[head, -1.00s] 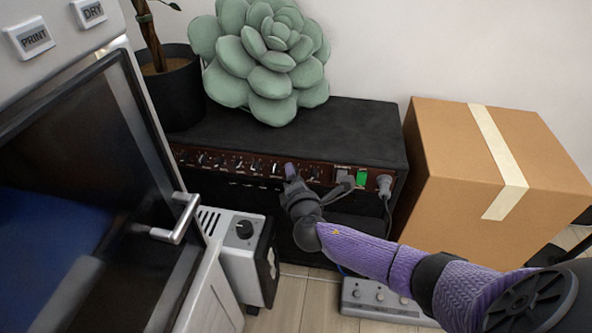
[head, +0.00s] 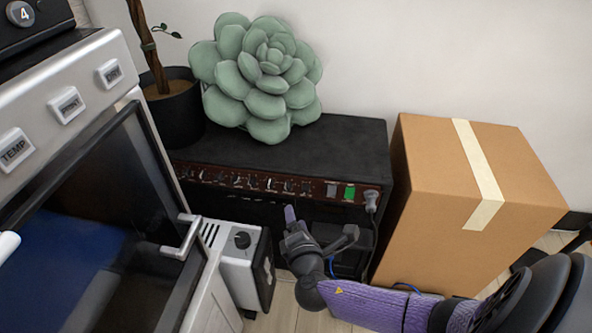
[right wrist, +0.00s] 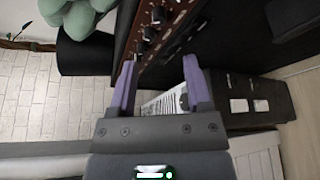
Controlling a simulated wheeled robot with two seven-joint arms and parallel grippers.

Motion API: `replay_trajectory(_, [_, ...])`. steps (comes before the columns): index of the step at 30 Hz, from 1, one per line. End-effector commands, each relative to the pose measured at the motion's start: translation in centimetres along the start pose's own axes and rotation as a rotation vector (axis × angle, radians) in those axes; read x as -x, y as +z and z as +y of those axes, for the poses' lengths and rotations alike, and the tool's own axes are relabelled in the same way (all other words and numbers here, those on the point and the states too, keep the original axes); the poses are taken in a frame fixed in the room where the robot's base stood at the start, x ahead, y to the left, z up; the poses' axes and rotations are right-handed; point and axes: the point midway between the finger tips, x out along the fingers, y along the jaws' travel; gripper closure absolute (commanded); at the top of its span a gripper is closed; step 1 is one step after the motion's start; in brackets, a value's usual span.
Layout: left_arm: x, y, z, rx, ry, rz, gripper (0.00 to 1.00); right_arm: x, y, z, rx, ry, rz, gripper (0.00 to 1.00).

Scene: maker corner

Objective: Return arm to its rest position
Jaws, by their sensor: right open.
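My right arm reaches in from the lower right of the head view, with a purple knitted sleeve. My right gripper (head: 318,222) is in front of the black amplifier (head: 285,155), below its knob panel. In the right wrist view the purple fingers of the right gripper (right wrist: 160,88) are apart with nothing held between them. The amplifier's knob panel (right wrist: 160,27) shows beyond the fingertips. The green switch (head: 350,192) on the amplifier is lit, and the gripper is apart from it. My left gripper is not in view.
A silver machine (head: 62,105) with a dark glass door stands at the left. A small grey box with a dial (head: 240,258) is beside it. A cardboard box (head: 430,190) stands at the right. A succulent cushion (head: 262,75) and a potted plant (head: 180,112) stand at the back.

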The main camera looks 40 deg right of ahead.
Motion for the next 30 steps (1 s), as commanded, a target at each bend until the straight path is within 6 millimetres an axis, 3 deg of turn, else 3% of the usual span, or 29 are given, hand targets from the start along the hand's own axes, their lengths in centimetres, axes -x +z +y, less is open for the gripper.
replay_trajectory(8, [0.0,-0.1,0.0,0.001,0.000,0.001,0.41,0.0,-0.1,-0.6,-0.004,-0.019,0.005,0.37])
replay_trajectory(11, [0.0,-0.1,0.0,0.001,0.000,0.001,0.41,1.1,-0.7,-5.6,-0.036,-0.169,0.042,0.37])
replay_trajectory(13, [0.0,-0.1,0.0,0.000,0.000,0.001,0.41,3.3,-1.3,-11.8,-0.093,-0.365,0.075,0.37])
replay_trajectory(15, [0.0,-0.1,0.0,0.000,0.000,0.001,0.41,7.1,-1.6,-18.6,-0.179,-0.589,0.091,0.37])
replay_trajectory(17, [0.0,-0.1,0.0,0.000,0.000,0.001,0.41,11.1,-1.6,-23.7,-0.263,-0.770,0.082,0.37])
replay_trajectory(18, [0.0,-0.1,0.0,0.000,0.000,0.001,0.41,14.1,-1.4,-26.6,-0.322,-0.884,0.066,0.37])
replay_trajectory(21, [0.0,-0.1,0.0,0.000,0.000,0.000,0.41,21.5,-0.8,-32.1,-0.468,-1.124,-0.008,0.37])
replay_trajectory(24, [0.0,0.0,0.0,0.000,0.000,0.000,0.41,28.5,0.1,-35.7,-0.602,-1.309,-0.114,0.37])
replay_trajectory(30, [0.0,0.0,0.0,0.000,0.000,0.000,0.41,41.1,2.5,-39.1,-0.831,-1.559,-0.397,0.37])
